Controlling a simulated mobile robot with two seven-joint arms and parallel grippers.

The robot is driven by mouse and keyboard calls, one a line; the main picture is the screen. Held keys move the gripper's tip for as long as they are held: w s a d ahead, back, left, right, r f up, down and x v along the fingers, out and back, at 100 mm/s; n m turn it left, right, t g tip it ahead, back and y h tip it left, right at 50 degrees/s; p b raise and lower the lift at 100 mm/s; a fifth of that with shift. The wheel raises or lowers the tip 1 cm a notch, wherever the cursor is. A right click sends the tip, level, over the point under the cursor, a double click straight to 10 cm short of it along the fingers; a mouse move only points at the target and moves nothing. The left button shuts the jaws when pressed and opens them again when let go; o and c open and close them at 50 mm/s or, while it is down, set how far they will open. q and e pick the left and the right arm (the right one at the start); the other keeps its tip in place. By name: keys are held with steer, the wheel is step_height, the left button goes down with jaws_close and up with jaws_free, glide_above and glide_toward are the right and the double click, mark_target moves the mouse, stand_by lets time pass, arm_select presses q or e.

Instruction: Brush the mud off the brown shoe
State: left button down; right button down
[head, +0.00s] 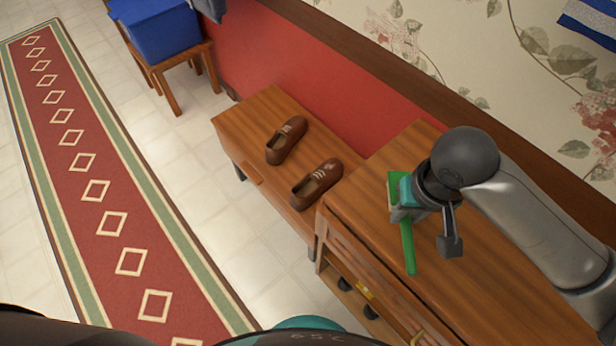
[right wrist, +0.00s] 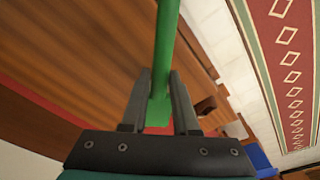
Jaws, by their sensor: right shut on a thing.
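Two brown shoes stand side by side on the low wooden bench: a laced one (head: 317,184) nearer the taller cabinet and another (head: 286,141) farther back. Mud on either is too small to make out. In the right wrist view the green brush (right wrist: 164,60) lies between the two fingertips (right wrist: 160,90). I cannot tell whether the brush touches the cabinet top. My left gripper is not in view.
The taller wooden cabinet (head: 450,290) adjoins the bench (head: 246,118) and has open shelves with dark items inside. The red and floral wall runs behind both. A blue box (head: 160,32) sits on a stool at the back. A patterned rug (head: 90,160) covers the floor left.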

steer(key=shift+s+d, duration=0.1)
steer(key=shift+d, duration=0.05)
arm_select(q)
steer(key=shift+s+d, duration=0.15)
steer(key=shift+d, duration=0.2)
